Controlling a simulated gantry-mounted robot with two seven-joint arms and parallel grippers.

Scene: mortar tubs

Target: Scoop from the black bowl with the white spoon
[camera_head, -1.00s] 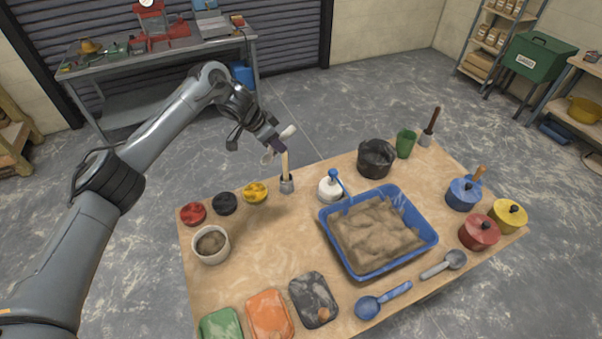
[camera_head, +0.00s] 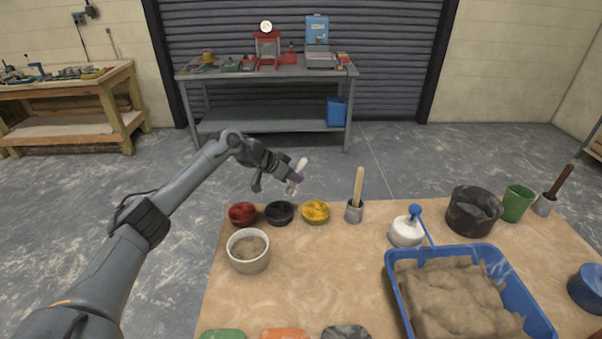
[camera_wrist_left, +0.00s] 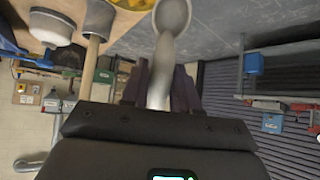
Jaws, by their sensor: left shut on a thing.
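My left gripper (camera_head: 291,178) is shut on the white spoon (camera_head: 300,166) and holds it in the air beyond the table's far edge. In the left wrist view the white spoon (camera_wrist_left: 171,22) extends from between the fingers, its scoop end at the top. The small black bowl (camera_head: 280,213) stands near the table's far edge, between a red bowl (camera_head: 242,214) and a yellow bowl (camera_head: 315,211). The spoon is above and apart from these bowls. The black bowl is not clearly visible in the wrist view. My right gripper is out of view.
A white tub (camera_head: 249,251) stands in front of the red bowl.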

